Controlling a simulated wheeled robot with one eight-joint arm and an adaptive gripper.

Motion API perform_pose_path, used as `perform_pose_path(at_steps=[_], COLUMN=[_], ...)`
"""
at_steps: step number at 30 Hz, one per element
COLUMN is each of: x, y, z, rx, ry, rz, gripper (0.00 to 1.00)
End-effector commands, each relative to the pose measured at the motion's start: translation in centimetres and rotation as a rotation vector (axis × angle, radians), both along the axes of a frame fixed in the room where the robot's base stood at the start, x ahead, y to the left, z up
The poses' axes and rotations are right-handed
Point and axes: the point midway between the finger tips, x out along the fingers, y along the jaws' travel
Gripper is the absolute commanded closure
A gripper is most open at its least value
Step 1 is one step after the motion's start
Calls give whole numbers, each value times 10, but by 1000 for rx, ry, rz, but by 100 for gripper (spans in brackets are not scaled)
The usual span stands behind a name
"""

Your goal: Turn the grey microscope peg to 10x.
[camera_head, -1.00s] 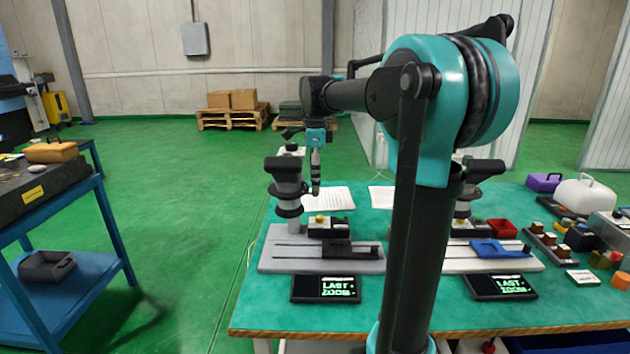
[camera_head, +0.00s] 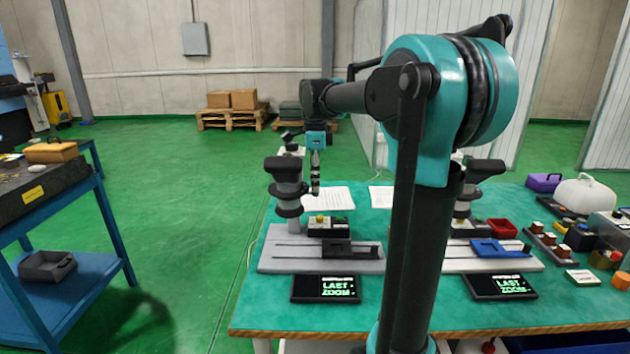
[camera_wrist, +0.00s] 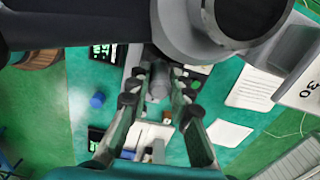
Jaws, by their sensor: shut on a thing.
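The left microscope (camera_head: 287,172) stands on a grey base plate (camera_head: 320,263), its dark head and eyepiece at the top. My gripper (camera_head: 315,188) points down just right of the microscope's column. In the wrist view my gripper (camera_wrist: 158,97) is closed around a grey round peg (camera_wrist: 158,80), which lies between the two fingers. The microscope's big dark-rimmed ring (camera_wrist: 245,15) is close by at the top. The peg's scale marks cannot be read here; a pale plate (camera_wrist: 303,90) at the right edge carries a "30"-like mark.
A second microscope (camera_head: 482,178) with a pale base plate stands to the right, partly behind my arm. Black displays reading "LAST ZOOM" (camera_head: 325,289) lie in front of both. Papers (camera_head: 328,198) lie behind. Boxes and small parts crowd the table's right side.

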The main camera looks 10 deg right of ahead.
Motion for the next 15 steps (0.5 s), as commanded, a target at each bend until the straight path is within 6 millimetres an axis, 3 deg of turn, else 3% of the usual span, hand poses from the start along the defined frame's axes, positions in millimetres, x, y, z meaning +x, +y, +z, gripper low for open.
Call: perform_pose_path(at_steps=[8,15], x=[3,13], y=[-1,-2], z=[0,0], rx=[0,0], ry=[0,0], rz=[34,166], gripper=[100,100])
